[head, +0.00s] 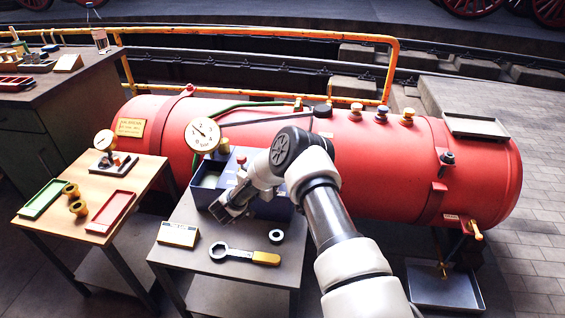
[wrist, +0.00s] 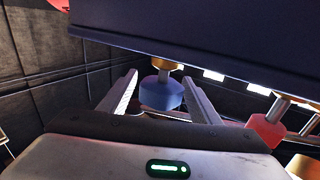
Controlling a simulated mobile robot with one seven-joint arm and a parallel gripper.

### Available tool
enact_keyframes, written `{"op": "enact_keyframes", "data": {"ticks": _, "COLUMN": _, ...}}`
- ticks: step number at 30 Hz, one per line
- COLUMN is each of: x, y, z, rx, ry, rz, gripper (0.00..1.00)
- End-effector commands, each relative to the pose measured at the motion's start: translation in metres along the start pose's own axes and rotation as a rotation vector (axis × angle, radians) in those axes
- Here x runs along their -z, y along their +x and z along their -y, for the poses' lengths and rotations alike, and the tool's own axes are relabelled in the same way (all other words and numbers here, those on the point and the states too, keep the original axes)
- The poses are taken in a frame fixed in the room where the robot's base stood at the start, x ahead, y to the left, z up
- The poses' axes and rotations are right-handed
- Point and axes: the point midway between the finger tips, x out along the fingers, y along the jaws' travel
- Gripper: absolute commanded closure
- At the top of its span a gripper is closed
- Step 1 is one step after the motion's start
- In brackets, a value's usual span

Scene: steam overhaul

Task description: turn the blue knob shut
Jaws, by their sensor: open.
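The blue knob (wrist: 160,93) shows in the wrist view on a short stem with a brass collar, below the edge of a dark blue box (wrist: 200,30). The two fingers of my gripper (wrist: 160,88) stand apart on either side of it, with gaps visible; no contact is clear. In the head view my gripper (head: 228,208) is at the front left of the dark blue box (head: 272,208) on the middle table, and I cannot make out the blue knob there.
A red knob (wrist: 266,130) is right of the blue one in the wrist view. The middle table holds a wrench (head: 240,254), a black ring (head: 276,236) and a small sign (head: 178,234). A red boiler (head: 390,170) lies behind. A wooden table (head: 130,185) stands left.

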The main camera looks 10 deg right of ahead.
Motion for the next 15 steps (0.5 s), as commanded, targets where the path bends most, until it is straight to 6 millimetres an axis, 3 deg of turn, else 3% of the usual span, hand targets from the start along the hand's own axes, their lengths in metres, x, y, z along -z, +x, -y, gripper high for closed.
{"op": "enact_keyframes", "data": {"ticks": 15, "x": 0.001, "y": -0.120, "z": 0.001, "rx": 0.005, "ry": -0.002, "rz": 0.000, "gripper": 0.43}}
